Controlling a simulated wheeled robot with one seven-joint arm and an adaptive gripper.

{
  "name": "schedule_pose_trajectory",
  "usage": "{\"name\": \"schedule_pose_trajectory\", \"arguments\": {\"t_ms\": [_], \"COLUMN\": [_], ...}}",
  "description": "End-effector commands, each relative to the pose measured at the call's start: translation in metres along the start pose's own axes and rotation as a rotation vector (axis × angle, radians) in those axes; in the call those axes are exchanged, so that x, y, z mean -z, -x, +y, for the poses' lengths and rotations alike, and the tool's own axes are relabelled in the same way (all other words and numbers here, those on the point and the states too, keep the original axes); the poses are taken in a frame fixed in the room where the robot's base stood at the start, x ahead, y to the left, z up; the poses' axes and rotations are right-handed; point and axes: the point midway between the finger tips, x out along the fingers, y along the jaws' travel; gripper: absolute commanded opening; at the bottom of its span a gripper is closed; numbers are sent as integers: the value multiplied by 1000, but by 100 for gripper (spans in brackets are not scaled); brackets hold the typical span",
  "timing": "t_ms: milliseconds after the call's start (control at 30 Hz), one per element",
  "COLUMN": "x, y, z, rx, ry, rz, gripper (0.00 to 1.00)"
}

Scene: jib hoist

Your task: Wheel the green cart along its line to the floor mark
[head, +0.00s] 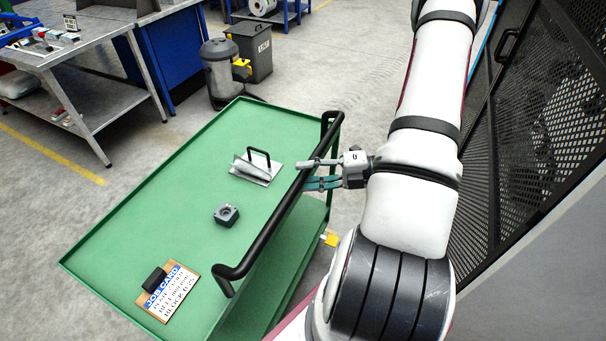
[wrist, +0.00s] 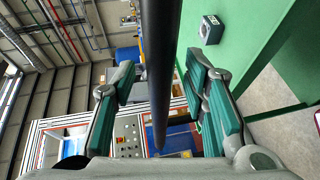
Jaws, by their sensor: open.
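The green cart (head: 170,190) stands in front of me in the head view, with a black push handle (head: 272,208) along its right side. My gripper (head: 306,174) is at the far half of the handle. In the wrist view the handle (wrist: 160,60) runs between the two open teal-padded fingers (wrist: 162,88), with visible gaps on both sides. On the cart top are a grey plate with a black grip (head: 257,168), a dark block with a round hole (head: 227,214) and a job card clipboard (head: 169,291). I cannot make out the floor mark for certain.
A steel workbench (head: 60,55) stands at the upper left, with a yellow floor line (head: 50,152) by it. Grey bins (head: 250,50) stand beyond the cart. A black mesh panel (head: 540,110) is close on the right. Bare floor lies left of the cart.

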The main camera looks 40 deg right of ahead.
Motion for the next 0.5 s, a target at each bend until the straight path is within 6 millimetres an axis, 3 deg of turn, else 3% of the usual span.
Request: {"name": "schedule_pose_trajectory", "arguments": {"t_ms": [300,500], "x": [-1,-1], "y": [66,93], "z": [-1,-1], "rx": [3,3], "ry": [1,0], "rz": [-5,-4], "gripper": [40,40]}}
